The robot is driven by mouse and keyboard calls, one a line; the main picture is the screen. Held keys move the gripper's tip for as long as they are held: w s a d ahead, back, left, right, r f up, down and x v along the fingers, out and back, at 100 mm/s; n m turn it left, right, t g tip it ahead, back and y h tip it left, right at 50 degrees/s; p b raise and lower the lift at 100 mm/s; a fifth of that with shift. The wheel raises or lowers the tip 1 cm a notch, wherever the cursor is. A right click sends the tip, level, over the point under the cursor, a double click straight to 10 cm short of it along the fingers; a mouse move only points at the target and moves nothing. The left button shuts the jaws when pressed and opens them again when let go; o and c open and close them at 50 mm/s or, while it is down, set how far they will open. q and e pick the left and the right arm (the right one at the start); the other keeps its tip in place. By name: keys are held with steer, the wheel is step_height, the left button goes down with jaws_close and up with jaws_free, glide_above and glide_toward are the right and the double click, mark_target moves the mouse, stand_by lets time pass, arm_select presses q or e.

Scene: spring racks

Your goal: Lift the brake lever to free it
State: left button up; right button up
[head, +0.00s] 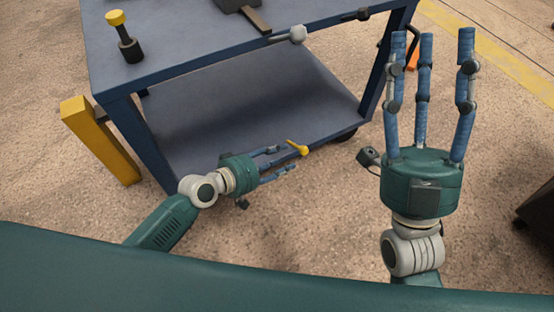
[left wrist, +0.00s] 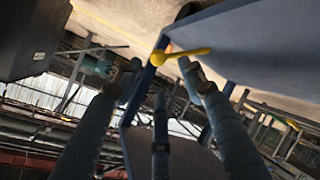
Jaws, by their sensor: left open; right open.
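The brake lever (head: 299,149) is a short yellow lever by the lower shelf of the blue cart.
The blue cart (head: 200,48) has a lower shelf (head: 245,115) above my left gripper. Floor is clear between my grippers.

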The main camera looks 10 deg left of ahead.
arm_select(q)
steer(key=shift+s+a+r, duration=0.25)
steer(key=shift+s+a, duration=0.15)
steer(key=shift+s, duration=0.05)
